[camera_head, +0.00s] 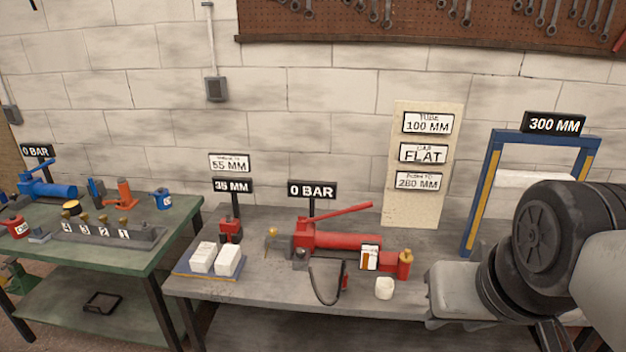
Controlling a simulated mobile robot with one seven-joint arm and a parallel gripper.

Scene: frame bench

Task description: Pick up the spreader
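A small red tool (231,230), which seems to be the spreader, stands at the left end of the grey middle bench (250,290). It is below the black "35 MM" sign (234,185) and a white "55 MM" card (230,163). Two white blocks (215,257) on a blue plate (182,266) stand in front of it and hide its lower part. My arm shows at the lower right, with a grey part that may be my gripper (463,291) over the bench's right side. It is well apart from the red tool. No fingertips can be made out.
A red hand pump (338,241) with a black hose and a "0 BAR" sign (312,190) stands mid-bench. A white cup-like piece (384,288) is near the front edge. A blue frame (484,192) stands at right. A green bench (100,258) with more tools is left.

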